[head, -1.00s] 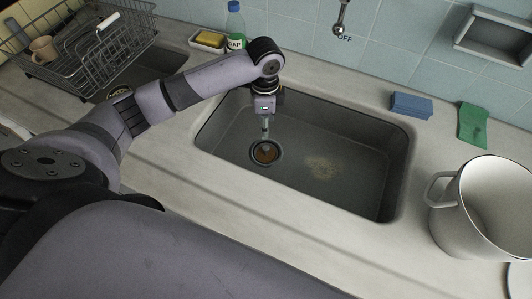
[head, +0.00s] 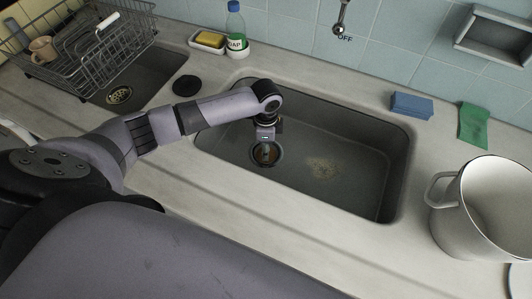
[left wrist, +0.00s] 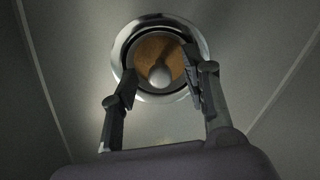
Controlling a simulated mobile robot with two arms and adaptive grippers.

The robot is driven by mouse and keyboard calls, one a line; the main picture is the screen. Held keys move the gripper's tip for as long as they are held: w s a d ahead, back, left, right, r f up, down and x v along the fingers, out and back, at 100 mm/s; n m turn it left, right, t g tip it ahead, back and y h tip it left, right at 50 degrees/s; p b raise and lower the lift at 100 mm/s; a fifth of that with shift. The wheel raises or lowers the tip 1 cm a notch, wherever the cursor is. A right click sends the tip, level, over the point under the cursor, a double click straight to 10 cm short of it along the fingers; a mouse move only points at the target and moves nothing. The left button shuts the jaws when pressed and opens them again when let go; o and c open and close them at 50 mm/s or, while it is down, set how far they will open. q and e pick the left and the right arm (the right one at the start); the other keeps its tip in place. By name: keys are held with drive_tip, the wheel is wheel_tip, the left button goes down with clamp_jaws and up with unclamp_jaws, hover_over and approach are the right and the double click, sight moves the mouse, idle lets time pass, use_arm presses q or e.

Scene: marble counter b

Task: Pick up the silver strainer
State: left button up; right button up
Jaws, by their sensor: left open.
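The silver strainer (left wrist: 121,48) sits in the drain of the right sink basin, with a shiny rim, a brown inside and a pale knob (left wrist: 160,74) in its centre. In the head view the strainer (head: 276,158) is partly hidden by my left gripper (head: 265,152), which points down right above it. In the left wrist view my left gripper (left wrist: 160,66) is open, one finger on each side of the knob, with gaps between the fingers and the knob. My right gripper is not in view.
The sink walls (head: 392,170) surround my left gripper. A white pot (head: 455,225) stands right, with a blue sponge (head: 411,105) and green cloth (head: 473,124) behind. A dish rack (head: 85,62), soap bottle (head: 235,25) and black disc (head: 186,85) are on the left.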

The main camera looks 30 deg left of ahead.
use_arm(q)
clamp_jaws()
idle(0.4)
